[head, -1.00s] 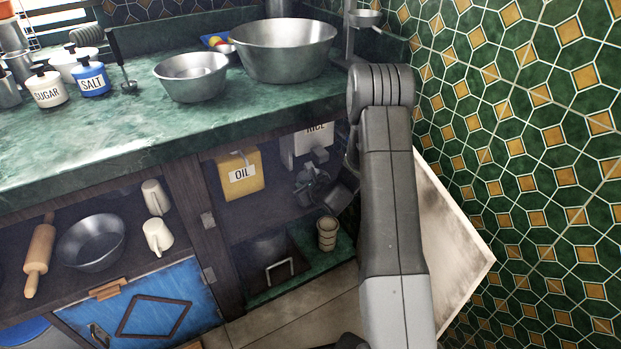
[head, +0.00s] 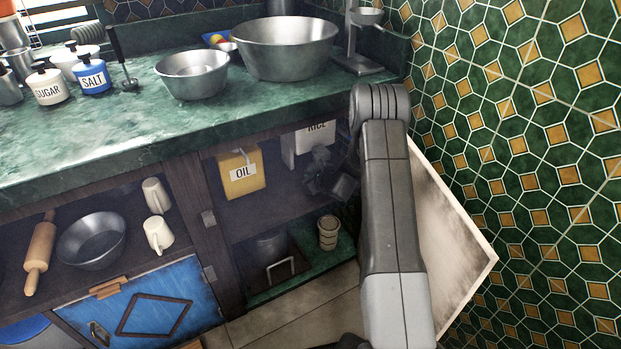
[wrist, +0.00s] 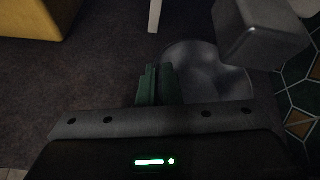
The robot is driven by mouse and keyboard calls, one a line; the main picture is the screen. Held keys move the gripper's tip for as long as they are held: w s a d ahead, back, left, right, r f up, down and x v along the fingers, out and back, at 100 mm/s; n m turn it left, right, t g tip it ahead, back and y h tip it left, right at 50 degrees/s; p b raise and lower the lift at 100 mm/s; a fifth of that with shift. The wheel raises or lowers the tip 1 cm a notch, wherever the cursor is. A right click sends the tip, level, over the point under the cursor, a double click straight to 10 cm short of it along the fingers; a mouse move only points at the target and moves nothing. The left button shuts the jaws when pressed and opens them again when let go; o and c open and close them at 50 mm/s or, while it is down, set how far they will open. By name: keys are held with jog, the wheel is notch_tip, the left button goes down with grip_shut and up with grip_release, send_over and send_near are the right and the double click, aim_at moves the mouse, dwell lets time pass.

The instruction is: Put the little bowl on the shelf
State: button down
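My gripper (wrist: 157,84) has its two green fingers close together at the middle of the wrist view. They are shut at the left rim of a small grey metal bowl (wrist: 212,70), which looks pinched between them. The bowl is over the dark shelf, and its near side is hidden behind my gripper body. In the head view my arm reaches into the open cupboard, and the gripper end is dark and partly hidden. The shelf (head: 262,215) under the counter holds a yellow oil tin (head: 243,172), which also shows in the wrist view (wrist: 30,15).
A white rice box (head: 308,142) stands beside the tin. Below are a ribbed cup (head: 328,232) and a dark pot. An open door panel (head: 455,240) and a tiled wall (head: 540,150) bound the right. Other metal bowls stand on the counter (head: 130,125) and left shelf.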

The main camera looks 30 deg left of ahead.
jog(key=c, duration=1.6)
grip_release()
jog(key=shift+d+r, duration=0.1)
jog(key=shift+d, duration=0.05)
jog(key=p+v, duration=0.1)
jog(key=v, duration=1)
jog(key=shift+s+d+r, duration=0.15)
jog(key=shift+s+d, duration=0.1)
jog(key=shift+d, duration=0.05)
